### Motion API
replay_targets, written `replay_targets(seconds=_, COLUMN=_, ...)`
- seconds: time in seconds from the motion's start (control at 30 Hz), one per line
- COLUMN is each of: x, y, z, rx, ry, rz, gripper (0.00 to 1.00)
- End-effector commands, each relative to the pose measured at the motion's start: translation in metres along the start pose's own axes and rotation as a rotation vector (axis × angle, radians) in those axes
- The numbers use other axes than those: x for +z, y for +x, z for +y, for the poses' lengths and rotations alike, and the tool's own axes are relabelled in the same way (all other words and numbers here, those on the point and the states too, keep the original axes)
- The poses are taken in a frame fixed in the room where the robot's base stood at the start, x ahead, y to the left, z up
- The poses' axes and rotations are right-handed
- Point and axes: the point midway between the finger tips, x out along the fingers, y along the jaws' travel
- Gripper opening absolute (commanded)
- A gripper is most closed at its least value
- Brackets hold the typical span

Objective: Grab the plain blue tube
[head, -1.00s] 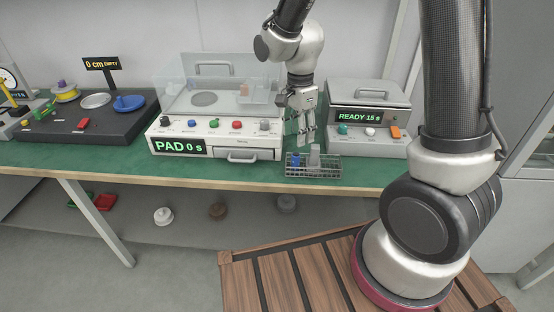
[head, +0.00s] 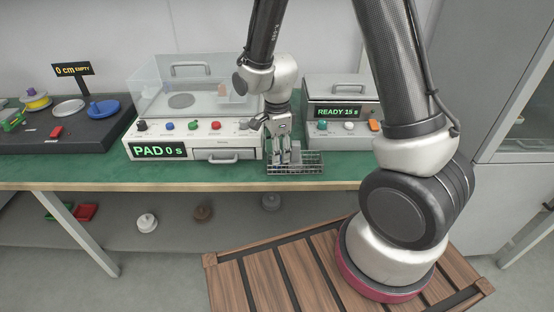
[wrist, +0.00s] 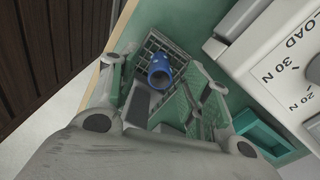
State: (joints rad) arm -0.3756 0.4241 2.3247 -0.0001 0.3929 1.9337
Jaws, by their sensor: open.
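The blue tube (wrist: 160,70) stands in a wire rack (wrist: 152,44) in the wrist view, its round open top facing the camera. My gripper (wrist: 156,80) is open above the rack, with one finger on each side of the blue tube. I cannot tell whether either finger touches it. A dark grey piece (wrist: 139,104) shows just below the tube in that view; I cannot tell what it is. In the head view my gripper (head: 283,158) is low at the rack (head: 312,164), pointing down, and hides the tubes.
The rack sits near the front edge of the green bench (head: 346,170). Behind it stand a white device reading PAD 0 s (head: 160,150) and a grey box reading READY 15 s (head: 338,112). A teal open tray (wrist: 262,138) shows beside the rack in the wrist view.

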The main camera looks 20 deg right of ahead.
Motion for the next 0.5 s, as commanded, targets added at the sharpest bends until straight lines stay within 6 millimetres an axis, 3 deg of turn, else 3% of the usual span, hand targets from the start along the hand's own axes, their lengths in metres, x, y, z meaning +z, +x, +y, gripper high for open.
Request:
replay_targets(seconds=0.2, x=0.0, y=0.0005, z=0.0, rx=0.0, ry=0.0, rz=0.0, gripper=0.46)
replay_targets(seconds=0.43, x=0.0, y=0.0004, z=0.0, rx=0.0, ry=0.0, rz=0.0, gripper=0.04)
replay_targets(seconds=0.5, x=0.0, y=0.0004, z=-0.0001, rx=0.0, ry=-0.001, rz=0.0, gripper=0.0)
